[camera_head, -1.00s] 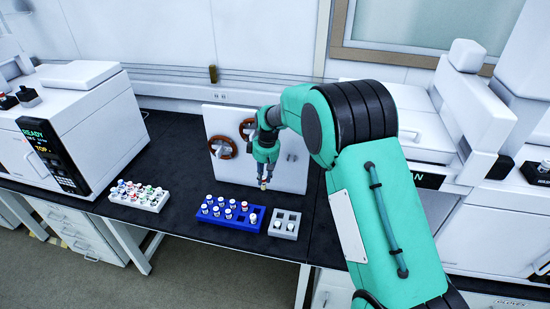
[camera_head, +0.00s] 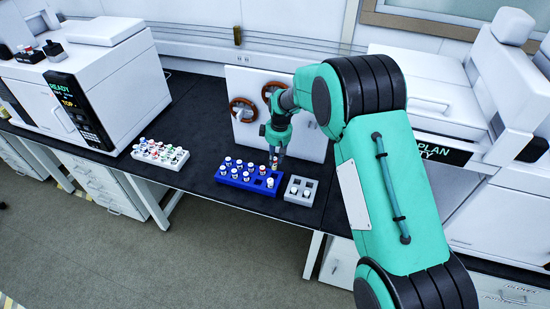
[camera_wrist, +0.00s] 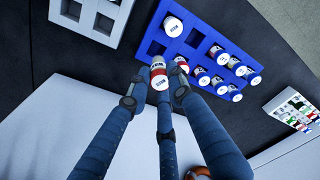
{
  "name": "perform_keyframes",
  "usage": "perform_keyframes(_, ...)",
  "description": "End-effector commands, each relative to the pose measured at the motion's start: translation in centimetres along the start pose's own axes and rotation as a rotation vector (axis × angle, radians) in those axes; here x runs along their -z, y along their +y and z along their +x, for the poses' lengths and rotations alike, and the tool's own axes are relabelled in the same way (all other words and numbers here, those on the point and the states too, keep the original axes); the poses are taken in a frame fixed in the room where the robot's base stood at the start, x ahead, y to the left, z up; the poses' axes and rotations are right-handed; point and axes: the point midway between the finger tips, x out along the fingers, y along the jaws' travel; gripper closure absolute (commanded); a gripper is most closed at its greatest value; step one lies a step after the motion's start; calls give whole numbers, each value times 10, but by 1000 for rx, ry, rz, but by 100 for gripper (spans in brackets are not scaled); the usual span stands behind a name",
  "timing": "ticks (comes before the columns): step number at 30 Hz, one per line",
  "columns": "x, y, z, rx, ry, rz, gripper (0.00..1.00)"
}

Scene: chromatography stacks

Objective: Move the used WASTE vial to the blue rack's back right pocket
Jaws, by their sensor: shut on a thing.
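My gripper (camera_head: 277,150) is shut on a vial (camera_wrist: 158,74) with a white labelled cap and a red band. In the head view the vial (camera_head: 275,164) hangs upright, low over the back right end of the blue rack (camera_head: 232,183). In the wrist view the blue rack (camera_wrist: 184,43) has an empty back right pocket (camera_wrist: 155,48), just beyond the held vial. Whether the vial's lower end enters that pocket is hidden. Another vial (camera_wrist: 181,64) in the back row is partly covered by a finger. A vial (camera_wrist: 172,26) stands in the front right pocket, with an empty pocket beside it.
A grey rack (camera_head: 301,180) with two vials in front and empty back pockets stands close to the right. A white rack (camera_head: 160,152) of several vials stands to the left. A white panel with brown-red rings (camera_head: 243,108) stands behind. Bare black bench lies left of the blue rack.

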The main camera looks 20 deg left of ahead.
Motion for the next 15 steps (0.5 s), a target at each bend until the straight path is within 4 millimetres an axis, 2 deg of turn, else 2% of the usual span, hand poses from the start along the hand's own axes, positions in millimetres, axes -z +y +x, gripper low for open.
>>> perform_keyframes(15,-3,0,29,0,0,0,100)
